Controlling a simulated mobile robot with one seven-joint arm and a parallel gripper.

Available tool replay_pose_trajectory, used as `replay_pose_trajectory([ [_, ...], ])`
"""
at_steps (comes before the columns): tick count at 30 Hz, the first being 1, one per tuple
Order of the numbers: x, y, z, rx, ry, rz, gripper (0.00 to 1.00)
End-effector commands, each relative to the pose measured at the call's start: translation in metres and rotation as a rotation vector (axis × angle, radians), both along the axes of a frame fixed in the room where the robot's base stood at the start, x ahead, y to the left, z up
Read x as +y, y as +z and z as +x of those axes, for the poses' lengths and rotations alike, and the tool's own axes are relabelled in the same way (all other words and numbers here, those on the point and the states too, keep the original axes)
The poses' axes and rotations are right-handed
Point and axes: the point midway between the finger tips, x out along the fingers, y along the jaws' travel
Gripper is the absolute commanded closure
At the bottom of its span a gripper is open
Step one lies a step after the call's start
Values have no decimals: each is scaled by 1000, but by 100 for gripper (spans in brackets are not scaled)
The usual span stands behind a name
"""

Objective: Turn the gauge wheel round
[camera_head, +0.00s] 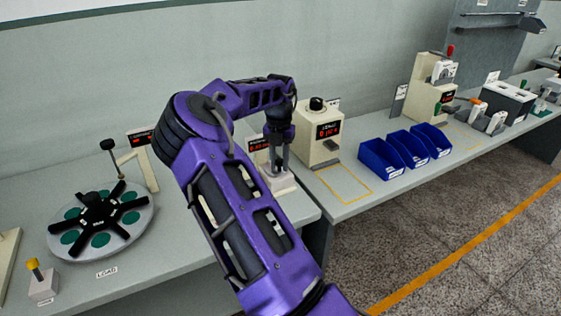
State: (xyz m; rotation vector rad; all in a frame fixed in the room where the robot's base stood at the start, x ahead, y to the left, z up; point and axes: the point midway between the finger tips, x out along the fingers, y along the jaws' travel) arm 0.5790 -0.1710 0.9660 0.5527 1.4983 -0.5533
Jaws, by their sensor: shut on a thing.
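My gripper (278,168) points down at a small white gauge stand (281,186) near the right end of the left bench. Its fingers are shut on a small part at the top of this stand, which I take to be the gauge wheel. The fingers and my arm hide most of that part, so its shape and angle cannot be told. A dark display with red digits (259,144) stands just behind and left of my gripper, partly covered by my arm.
A round grey turntable (136,222) with black arms and green discs lies at left. A yellow-topped block (42,281) is at front left. A cream machine (318,145) with a black knob stands right of my gripper. Blue bins (382,160) stand farther right.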

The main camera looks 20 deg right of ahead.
Motion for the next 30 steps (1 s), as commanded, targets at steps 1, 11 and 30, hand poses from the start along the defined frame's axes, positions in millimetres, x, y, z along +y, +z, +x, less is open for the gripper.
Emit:
replay_pose_trajectory([
  [1,0,0,1,1,-17,-6,100],
  [11,3,0,1,-1,-102,-2,100],
  [30,3,0,1,-1,-122,2,58],
])
